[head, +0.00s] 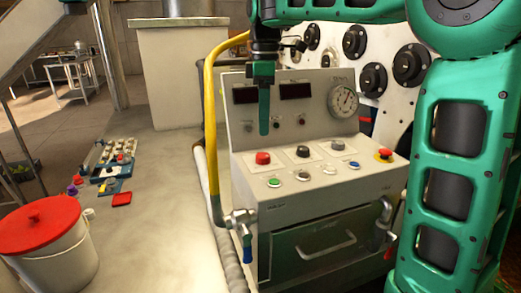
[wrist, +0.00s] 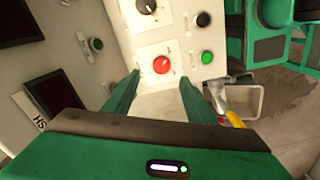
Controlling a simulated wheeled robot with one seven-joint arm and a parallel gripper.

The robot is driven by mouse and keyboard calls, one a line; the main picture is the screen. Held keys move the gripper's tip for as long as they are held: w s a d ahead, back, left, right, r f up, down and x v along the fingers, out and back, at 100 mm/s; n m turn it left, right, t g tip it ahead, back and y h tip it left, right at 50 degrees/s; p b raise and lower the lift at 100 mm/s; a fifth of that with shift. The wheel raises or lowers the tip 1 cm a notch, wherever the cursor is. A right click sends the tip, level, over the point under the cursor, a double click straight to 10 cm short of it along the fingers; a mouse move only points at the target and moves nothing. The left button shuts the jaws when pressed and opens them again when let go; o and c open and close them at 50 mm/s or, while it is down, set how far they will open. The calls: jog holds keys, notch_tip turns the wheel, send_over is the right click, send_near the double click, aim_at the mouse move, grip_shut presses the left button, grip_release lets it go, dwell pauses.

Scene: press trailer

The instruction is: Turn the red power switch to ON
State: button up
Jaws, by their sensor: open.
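The red power switch (head: 263,158) is a round red knob on a white plate, at the left end of the row of knobs on the grey console's (head: 335,200) sloped top. In the wrist view the red switch (wrist: 162,64) lies just beyond and between the fingertips, with a pale pointer mark on it. My gripper (head: 264,131) points down above the switch, apart from it. In the wrist view my gripper (wrist: 160,78) has its two green fingers spread with nothing between them. The ON label is too small to read.
A black knob (head: 303,151) sits right of the switch, and a green button (head: 274,182) in front. A red emergency button (head: 384,154) is at the right end. A yellow pipe (head: 209,130) rises left of the console. A red-lidded bucket (head: 45,245) stands far left.

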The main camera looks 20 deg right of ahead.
aim_at(263, 155)
jog(key=f, duration=0.9)
jog(key=shift+a+f, duration=0.1)
jog(key=shift+a, duration=0.1)
jog(key=c, duration=1)
